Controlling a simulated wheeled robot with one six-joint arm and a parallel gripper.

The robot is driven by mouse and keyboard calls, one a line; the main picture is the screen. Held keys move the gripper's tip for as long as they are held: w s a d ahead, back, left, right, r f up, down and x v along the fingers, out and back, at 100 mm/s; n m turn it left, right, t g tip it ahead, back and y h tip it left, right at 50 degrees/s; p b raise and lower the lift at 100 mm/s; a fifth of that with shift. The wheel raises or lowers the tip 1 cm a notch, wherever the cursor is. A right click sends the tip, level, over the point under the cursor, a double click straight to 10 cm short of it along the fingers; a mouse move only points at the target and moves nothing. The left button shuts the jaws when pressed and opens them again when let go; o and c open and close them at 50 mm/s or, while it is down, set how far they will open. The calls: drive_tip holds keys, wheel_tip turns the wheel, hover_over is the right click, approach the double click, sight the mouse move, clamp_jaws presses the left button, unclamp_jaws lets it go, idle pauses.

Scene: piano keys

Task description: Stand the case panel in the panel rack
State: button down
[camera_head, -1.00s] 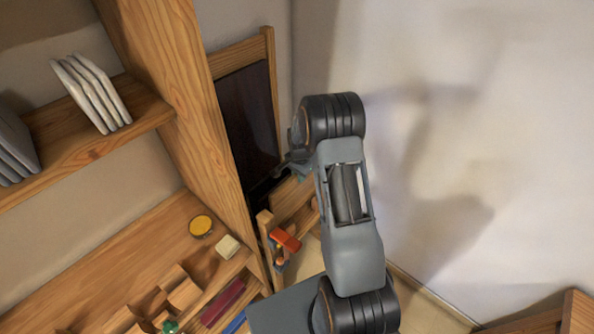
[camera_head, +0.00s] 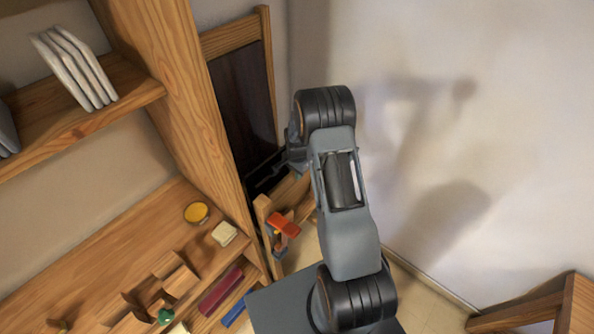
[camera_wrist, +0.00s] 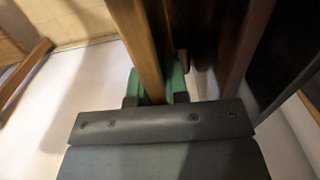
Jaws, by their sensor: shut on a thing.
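In the wrist view, the green pads of my gripper (camera_wrist: 160,87) stand on both sides of a narrow wooden edge (camera_wrist: 135,40). I take this edge to be the case panel's; most of its face is hidden. In the head view, my gripper (camera_head: 268,172) is small and partly hidden by my arm, low beside a tall dark panel (camera_head: 243,95). That dark panel stands upright in or against a light wooden frame (camera_head: 268,70), which may be the panel rack. I cannot tell how the held piece meets this frame.
A wooden shelf upright (camera_head: 175,80) stands close on the left. A bench on the left carries a yellow disc (camera_head: 196,212) and a cream block (camera_head: 224,233). A red-orange tool (camera_head: 284,224) hangs near a low post. A plain wall (camera_head: 430,120) stands on the right.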

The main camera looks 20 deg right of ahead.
drive_tip(key=shift+f+b, duration=0.6)
drive_tip(key=shift+f, duration=0.05)
idle(0.5)
drive_tip(key=c, duration=1)
unclamp_jaws()
drive_tip(key=shift+c, duration=0.2)
